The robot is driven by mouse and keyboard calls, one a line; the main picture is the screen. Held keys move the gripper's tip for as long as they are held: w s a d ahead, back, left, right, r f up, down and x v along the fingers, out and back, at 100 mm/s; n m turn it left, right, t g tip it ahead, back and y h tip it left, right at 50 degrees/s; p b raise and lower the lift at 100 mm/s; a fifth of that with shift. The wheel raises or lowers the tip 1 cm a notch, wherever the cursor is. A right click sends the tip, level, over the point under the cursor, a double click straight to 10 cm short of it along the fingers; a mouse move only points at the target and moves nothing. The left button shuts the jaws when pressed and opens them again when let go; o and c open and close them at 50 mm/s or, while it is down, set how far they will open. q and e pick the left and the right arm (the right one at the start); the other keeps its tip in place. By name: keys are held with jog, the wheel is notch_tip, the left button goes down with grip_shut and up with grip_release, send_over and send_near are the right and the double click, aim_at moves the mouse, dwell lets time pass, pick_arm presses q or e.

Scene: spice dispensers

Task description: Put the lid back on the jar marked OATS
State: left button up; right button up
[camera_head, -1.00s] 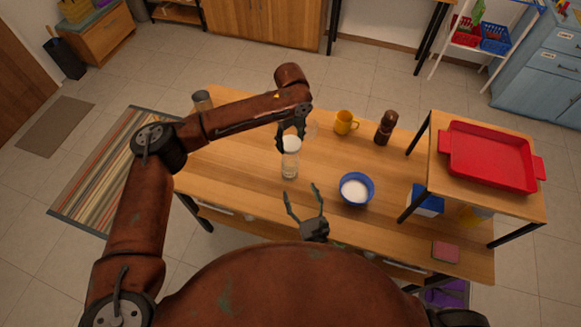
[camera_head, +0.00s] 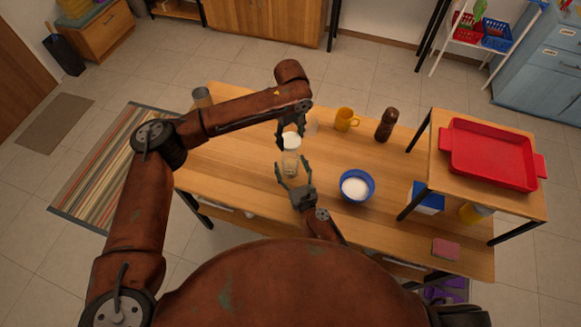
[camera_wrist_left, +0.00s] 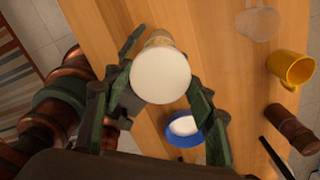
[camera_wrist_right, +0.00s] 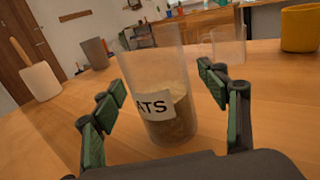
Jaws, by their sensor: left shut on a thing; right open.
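The OATS jar (camera_head: 290,166) is clear glass, stands upright on the table and holds beige contents low down. In the right wrist view its label reads "ATS" (camera_wrist_right: 153,106), and its top looks open. My left gripper (camera_head: 292,138) is shut on a round white lid (camera_head: 291,141), above and just behind the jar in the head view. The lid (camera_wrist_left: 160,75) hides part of the jar in the left wrist view, so I cannot tell the exact gap. My right gripper (camera_head: 292,174) is open, its fingers on either side of the jar; contact is not clear.
A blue bowl of white stuff (camera_head: 357,187) stands right of the jar. Behind are a clear glass (camera_wrist_right: 228,45), a yellow mug (camera_head: 346,120) and a brown mill (camera_head: 386,125). A raised shelf with a red tray (camera_head: 490,157) is at right. The table's left is mostly clear.

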jog(key=shift+w+a, duration=0.1)
jog(key=shift+w, duration=0.15)
jog(key=shift+c, duration=0.3)
jog(key=c, duration=1.8)
pick_arm(q)
jog(key=shift+f, duration=2.5)
pick_arm(e)
jog(key=shift+o, duration=0.2)
